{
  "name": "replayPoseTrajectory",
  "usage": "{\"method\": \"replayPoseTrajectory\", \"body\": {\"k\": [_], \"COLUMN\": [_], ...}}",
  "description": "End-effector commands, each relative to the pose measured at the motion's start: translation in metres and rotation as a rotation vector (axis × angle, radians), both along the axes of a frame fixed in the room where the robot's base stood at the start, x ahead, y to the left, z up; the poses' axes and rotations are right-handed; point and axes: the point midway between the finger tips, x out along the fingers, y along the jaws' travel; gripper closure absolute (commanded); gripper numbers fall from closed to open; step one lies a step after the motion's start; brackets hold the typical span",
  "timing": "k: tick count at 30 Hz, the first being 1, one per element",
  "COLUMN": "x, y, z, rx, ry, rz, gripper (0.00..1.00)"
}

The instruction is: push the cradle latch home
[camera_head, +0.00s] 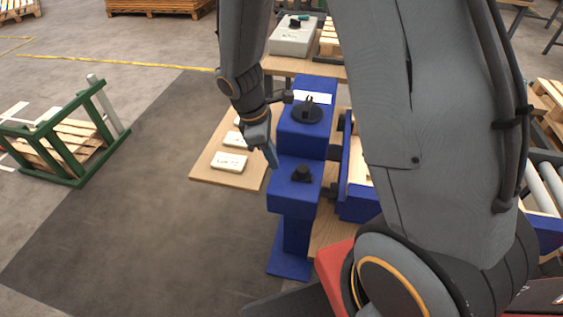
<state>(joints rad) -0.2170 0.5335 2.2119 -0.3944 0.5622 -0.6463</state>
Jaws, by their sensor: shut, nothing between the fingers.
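A blue stepped stand (292,195) rises near the middle of the view. Its lower front ledge carries a small black knob-like part (301,174), and its upper block carries a round black fitting with an upright piece (307,113). I cannot tell which of these is the cradle latch. My gripper (271,158) points down at the left side of the stand, beside the step between the two levels. It looks closed and empty. It is left of the black knob and apart from it; whether it touches the blue stand is not clear.
A wooden board (205,172) with several white labelled blocks lies left of the stand. A grey box (292,38) stands behind. A green frame (66,180) with pallets is at far left. Rollers (545,185) are at right. My arm hides much of the right side. The dark floor at left is clear.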

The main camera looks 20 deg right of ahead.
Motion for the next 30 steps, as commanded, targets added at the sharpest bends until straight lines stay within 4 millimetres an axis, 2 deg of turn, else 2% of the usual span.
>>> {"method": "replayPoseTrajectory", "body": {"k": [9,15,30], "x": [0.006,0.007,0.007], "y": [0.011,0.016,0.017], "z": [0.052,0.073,0.079], "rx": [0.001,0.001,0.001], "ry": [-0.005,-0.003,0.0], "rz": [-0.003,-0.004,-0.003], "gripper": [1.0,1.0,1.0]}}
